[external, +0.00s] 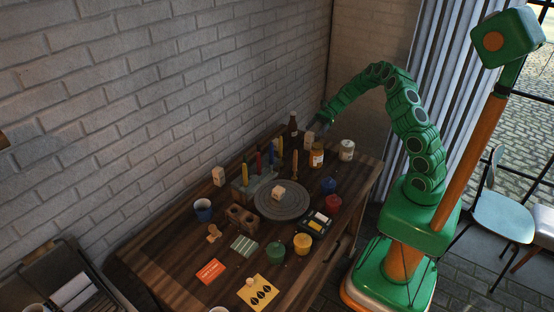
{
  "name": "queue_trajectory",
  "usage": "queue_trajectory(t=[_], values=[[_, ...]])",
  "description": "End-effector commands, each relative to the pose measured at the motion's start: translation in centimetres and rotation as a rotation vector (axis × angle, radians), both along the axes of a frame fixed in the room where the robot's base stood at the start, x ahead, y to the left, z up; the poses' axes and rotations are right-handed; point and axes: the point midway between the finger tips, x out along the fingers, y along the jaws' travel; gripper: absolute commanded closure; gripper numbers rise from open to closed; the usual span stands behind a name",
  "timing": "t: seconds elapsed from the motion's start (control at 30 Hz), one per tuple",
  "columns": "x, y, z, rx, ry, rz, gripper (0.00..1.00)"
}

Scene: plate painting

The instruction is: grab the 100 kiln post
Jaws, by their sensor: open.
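Several pale blocks that look like kiln posts stand on the table. One post (309,139) is at the far end beside a brown bottle. Another post (219,176) stands near the brick wall at the left. A smaller block (278,192) sits on the round grey wheel (283,209). Their markings are too small to read, so I cannot tell which is the 100. My gripper (321,127) is open, just above and right of the far post. Its fingers are small and dark, and I cannot tell whether they touch the post.
The brown bottle (293,126) stands close left of my gripper. An amber jar (316,156) and a white can (346,150) are on the right.

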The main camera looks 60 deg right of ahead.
Motion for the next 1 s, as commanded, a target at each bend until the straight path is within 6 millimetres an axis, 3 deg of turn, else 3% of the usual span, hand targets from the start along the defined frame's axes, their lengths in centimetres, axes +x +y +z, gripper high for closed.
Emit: queue_trajectory(t=[0.17, 1.0], values=[[0.2, 0.1, -0.6, 0.005, 0.008, -0.011, 0.22], [1.2, 6.4, -4.2, 0.002, 0.007, -0.01, 0.22]])
